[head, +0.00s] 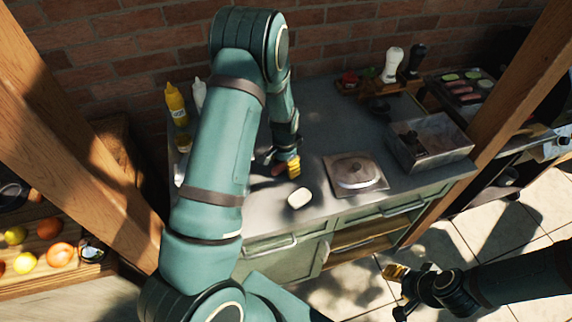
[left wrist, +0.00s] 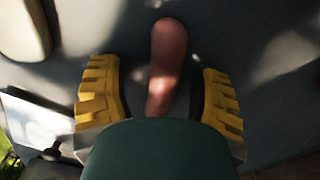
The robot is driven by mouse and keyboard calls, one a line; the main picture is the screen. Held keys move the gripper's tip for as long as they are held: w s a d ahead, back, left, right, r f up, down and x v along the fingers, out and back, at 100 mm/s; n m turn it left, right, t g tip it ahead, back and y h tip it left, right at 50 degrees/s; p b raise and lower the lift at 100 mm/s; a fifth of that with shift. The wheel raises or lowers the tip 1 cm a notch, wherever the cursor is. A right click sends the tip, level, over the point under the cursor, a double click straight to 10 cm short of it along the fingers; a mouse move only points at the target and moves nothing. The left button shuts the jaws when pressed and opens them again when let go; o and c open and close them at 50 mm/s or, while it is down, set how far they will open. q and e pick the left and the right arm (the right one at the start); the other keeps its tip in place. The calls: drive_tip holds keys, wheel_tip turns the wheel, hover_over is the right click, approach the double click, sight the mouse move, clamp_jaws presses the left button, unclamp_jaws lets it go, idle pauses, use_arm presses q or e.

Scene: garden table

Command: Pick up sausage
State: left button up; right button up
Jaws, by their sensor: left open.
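The sausage (left wrist: 167,62) is reddish-brown and lies on the grey counter. In the left wrist view it runs lengthwise between the two yellow fingers of my left gripper (left wrist: 163,100), with gaps on both sides. Its near end is hidden by the green part of my gripper. In the head view my left gripper (head: 284,168) is low over the counter, open, and mostly hides the sausage. My right gripper (head: 399,290) is at the lower right, over the tiled floor and away from the counter. Its fingers are apart and empty.
A pale rounded object (head: 299,198) lies just in front of my left gripper. A square metal plate with a lid (head: 356,173) is to its right, and a metal box (head: 428,142) beyond. A yellow bottle (head: 176,104) stands at the back left. A grill (head: 465,88) is far right.

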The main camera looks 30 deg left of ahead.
use_arm(q)
clamp_jaws()
